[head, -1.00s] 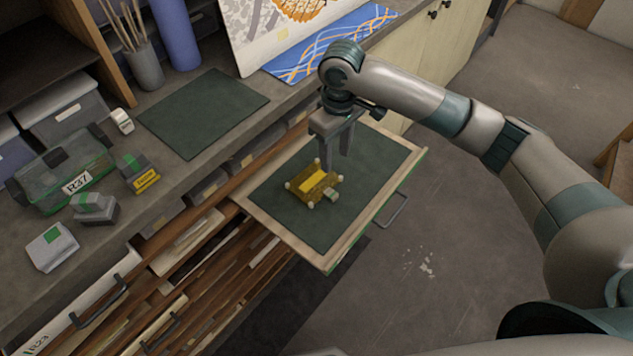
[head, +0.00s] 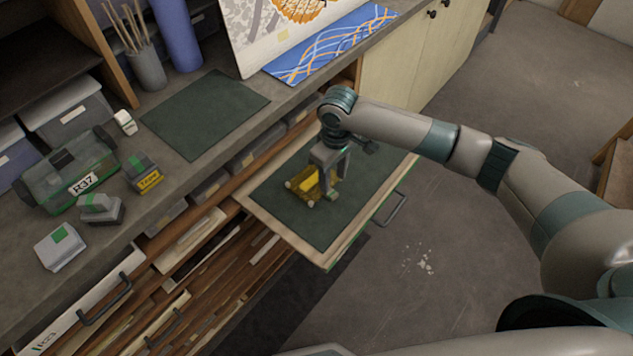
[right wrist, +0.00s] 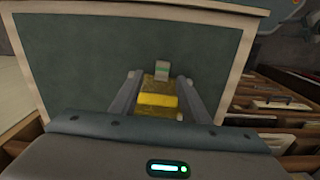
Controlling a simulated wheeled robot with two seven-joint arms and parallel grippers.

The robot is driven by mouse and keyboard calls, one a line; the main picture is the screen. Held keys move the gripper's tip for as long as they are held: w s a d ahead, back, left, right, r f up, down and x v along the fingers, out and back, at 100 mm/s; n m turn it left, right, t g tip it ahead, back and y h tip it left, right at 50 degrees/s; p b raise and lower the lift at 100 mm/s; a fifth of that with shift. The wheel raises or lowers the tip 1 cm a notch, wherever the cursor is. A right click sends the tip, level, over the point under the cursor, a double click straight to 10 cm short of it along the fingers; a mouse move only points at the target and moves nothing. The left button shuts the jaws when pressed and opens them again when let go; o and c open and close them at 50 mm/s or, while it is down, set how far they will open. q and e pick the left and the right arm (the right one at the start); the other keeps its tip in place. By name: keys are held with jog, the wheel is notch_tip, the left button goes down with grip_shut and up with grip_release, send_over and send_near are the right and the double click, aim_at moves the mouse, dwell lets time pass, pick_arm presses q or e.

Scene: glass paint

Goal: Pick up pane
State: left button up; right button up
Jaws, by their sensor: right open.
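The pane (head: 299,185) is a small amber piece with pale knobs at its corners. It lies on the dark green mat of the pulled-out drawer. My right gripper (head: 332,184) is low over it with its fingers pointing down, and hides part of it. In the right wrist view the pane, with a bright yellow strip (right wrist: 157,100), shows between the two spread fingers of the right gripper (right wrist: 158,80). The fingers are open, one on each side; I cannot tell whether they touch it. My left gripper is not in view.
The drawer's pale rim (head: 290,238) surrounds the mat, with a handle (head: 390,208) outside. A bare green mat (head: 205,112) lies behind. Lower drawers hold long strips.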

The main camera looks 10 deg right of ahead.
aim_at(332, 193)
jog(key=shift+s+f+p, duration=0.1)
jog(key=shift+f+p, duration=0.25)
jog(key=shift+f, duration=0.15)
notch_tip(332, 193, down, 3)
jog(key=shift+s+a+f+p, duration=0.1)
jog(key=shift+p, duration=0.45)
jog(key=shift+f, duration=0.5)
grip_shut()
